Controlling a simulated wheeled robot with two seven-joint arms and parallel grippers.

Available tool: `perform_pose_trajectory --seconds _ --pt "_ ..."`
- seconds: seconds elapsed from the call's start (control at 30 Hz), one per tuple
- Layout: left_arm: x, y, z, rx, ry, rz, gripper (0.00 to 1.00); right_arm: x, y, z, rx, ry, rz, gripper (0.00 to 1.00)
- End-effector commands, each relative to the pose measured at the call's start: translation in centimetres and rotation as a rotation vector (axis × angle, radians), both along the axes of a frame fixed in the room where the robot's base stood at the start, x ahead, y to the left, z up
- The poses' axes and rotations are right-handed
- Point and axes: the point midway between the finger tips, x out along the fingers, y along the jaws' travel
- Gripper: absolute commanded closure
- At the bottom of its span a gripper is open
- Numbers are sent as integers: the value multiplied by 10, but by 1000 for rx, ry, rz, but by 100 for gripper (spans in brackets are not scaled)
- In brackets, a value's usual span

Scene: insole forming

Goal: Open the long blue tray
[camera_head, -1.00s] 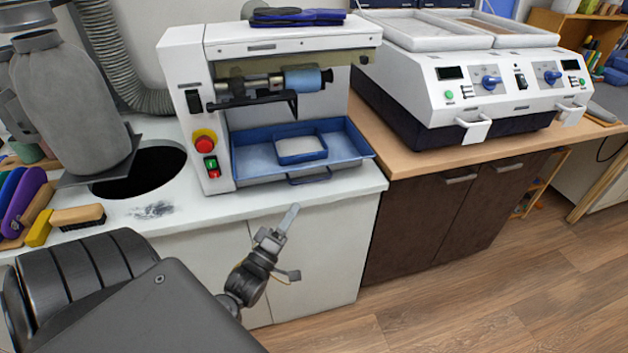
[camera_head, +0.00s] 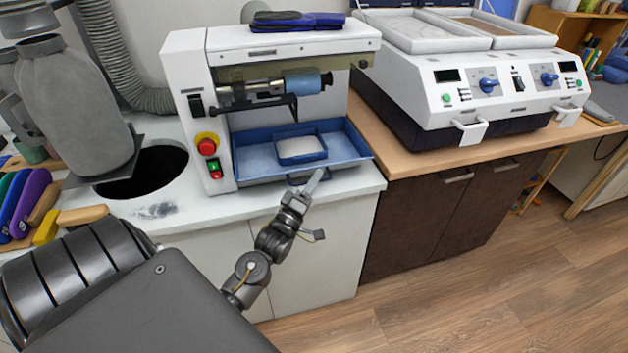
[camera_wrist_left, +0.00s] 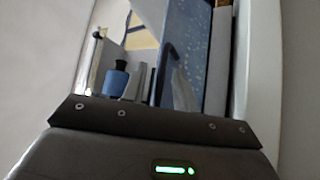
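The long blue tray (camera_head: 252,164) sits in the lower opening of the white machine and holds a smaller blue tray (camera_head: 302,159). Its handle (camera_head: 297,179) is at the front edge, partly hidden by my gripper. My left gripper (camera_head: 313,183) is at the tray's front, with its pale fingertips next to the handle. I cannot tell whether they touch it or how far apart they are. In the left wrist view the blue tray (camera_wrist_left: 192,35) fills the upper middle, with a pale finger (camera_wrist_left: 183,90) close to a dark bar. My right gripper is not in view.
The white machine (camera_head: 187,110) has a red button and a blue roller. A round dark hole (camera_head: 150,172) and brushes (camera_head: 80,215) are to its left. A wooden counter (camera_head: 400,160) with a two-panel device (camera_head: 440,85) stands right. The floor in front is clear.

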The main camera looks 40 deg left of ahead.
Motion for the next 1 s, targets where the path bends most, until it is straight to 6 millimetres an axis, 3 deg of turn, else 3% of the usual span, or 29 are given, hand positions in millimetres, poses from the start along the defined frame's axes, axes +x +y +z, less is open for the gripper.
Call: perform_pose_trajectory --seconds 0.13,0.33,0.67,0.77,1.0 --pt "0 0 0 0 0 0 73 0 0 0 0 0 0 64" --pt "0 0 0 0 0 0 99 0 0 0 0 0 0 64" --pt "-1 -1 0 -1 0 -1 100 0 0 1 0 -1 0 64" --pt "-7 -11 0 -3 2 -2 100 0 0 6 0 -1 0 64" --pt "-45 -65 1 -7 7 -3 100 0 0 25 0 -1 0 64"
